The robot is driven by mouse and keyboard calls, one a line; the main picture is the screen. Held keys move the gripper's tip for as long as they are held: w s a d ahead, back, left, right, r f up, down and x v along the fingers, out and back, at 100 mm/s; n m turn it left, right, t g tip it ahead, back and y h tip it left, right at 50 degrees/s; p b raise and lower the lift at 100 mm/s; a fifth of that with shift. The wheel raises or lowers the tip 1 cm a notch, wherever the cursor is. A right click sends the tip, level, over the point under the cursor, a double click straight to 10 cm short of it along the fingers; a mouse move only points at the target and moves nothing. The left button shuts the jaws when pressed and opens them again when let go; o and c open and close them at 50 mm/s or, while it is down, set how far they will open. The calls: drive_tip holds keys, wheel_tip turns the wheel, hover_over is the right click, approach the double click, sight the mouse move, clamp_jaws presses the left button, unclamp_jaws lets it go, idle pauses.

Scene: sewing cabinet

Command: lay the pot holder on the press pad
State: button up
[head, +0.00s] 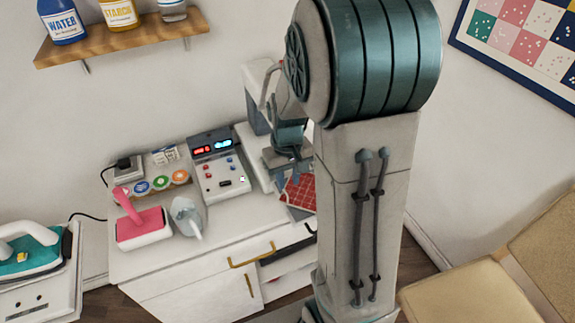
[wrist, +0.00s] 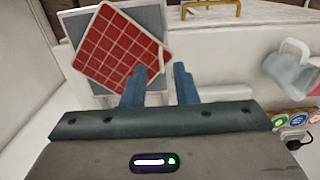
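The pot holder (wrist: 112,45) is a red square with a white grid and pale edging. In the wrist view it lies turned at an angle over the grey, light-bordered press pad (wrist: 151,16), its corners reaching past the pad's sides. In the head view the pot holder (head: 302,193) shows partly behind my arm, at the right end of the cabinet top. My gripper (wrist: 160,70) is open, with nothing between its blue fingers. Its left finger overlaps the pot holder's lower right edge in the wrist view; I cannot tell whether they touch.
A drawer with a brass handle (head: 252,257) is in the cabinet front. An iron (head: 33,250) stands far left.

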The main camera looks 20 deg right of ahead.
drive_tip(key=s+a+r+t, duration=0.1)
drive_tip(key=s+a+r, duration=0.1)
drive_tip(key=s+r, duration=0.4)
drive_tip(key=s+a+r+t, duration=0.2)
drive_tip(key=s+a+r, duration=0.1)
drive_tip(key=s+r, duration=0.3)
drive_tip(key=shift+s+a, duration=0.25)
drive_tip(key=shift+s, duration=0.55)
